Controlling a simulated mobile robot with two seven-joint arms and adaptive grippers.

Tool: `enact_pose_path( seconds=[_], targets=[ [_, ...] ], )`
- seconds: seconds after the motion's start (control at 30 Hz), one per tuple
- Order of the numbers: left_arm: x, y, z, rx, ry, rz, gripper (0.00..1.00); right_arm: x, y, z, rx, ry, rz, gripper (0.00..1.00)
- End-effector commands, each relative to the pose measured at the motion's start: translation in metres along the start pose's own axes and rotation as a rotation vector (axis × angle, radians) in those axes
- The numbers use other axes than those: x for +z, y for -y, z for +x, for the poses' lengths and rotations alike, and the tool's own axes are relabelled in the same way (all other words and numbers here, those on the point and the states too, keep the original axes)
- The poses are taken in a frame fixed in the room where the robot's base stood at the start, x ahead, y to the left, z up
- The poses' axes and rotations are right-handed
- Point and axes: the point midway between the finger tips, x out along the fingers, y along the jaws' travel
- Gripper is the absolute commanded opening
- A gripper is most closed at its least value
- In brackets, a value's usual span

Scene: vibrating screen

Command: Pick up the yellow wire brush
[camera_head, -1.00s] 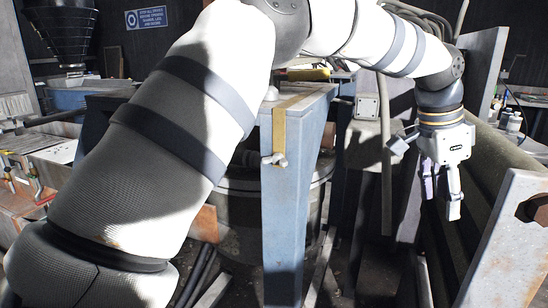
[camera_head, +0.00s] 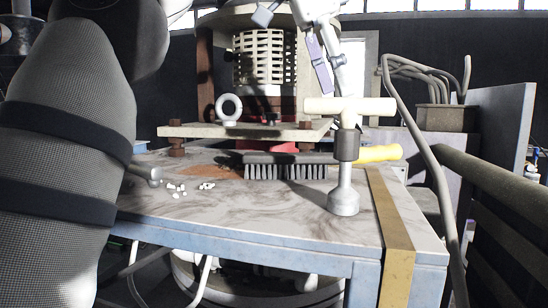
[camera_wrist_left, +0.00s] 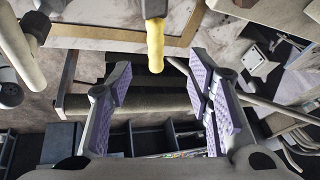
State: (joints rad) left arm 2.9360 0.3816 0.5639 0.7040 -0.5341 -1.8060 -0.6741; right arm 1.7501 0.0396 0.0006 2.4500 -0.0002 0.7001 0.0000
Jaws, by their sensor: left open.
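The yellow wire brush lies on the metal worktable, its yellow handle (camera_head: 378,153) at the right and its dark bristle head (camera_head: 285,169) at the left, bristles down. A T-handled tool stands in front of part of it. My left gripper (camera_head: 332,85) is open and empty, above the table at the top of the head view. In the left wrist view, the yellow handle (camera_wrist_left: 155,45) points down the picture, its end between the tips of my open left gripper (camera_wrist_left: 160,78). No contact shows. My right gripper is not in view.
The T-handled tool (camera_head: 344,175) stands upright near the handle. Behind the brush is a raised plate (camera_head: 190,131) with a ring bolt (camera_head: 229,107). Small white bits (camera_head: 190,187) lie at the left. The table's front (camera_head: 260,225) is clear.

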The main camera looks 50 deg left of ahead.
Motion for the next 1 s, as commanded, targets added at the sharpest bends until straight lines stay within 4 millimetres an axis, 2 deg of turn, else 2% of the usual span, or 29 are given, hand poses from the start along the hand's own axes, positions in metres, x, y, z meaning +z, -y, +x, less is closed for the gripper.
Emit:
enact_pose_path(
  seconds=[0.07, 0.17, 0.4, 0.57, 0.77, 0.87, 1.0],
  targets=[
    [0.000, -0.001, -0.001, 0.000, -0.001, 0.001, 0.46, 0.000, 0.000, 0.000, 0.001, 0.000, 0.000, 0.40],
    [0.001, -0.001, 0.008, 0.003, 0.002, 0.002, 0.46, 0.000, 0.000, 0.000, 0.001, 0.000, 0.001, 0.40],
    [0.002, -0.002, 0.057, 0.003, 0.002, 0.002, 0.46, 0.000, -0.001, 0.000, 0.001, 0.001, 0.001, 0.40],
    [0.004, -0.003, 0.076, 0.003, 0.002, 0.002, 0.46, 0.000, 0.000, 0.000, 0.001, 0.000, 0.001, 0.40],
    [0.008, -0.008, 0.113, 0.002, 0.002, 0.001, 0.46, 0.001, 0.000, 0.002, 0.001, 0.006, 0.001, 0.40],
    [0.008, -0.008, 0.120, 0.001, 0.000, 0.000, 0.46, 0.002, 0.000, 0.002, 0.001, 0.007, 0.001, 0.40],
    [0.007, -0.008, 0.120, 0.000, -0.001, 0.000, 0.46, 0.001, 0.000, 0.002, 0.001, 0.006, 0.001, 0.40]
  ],
)
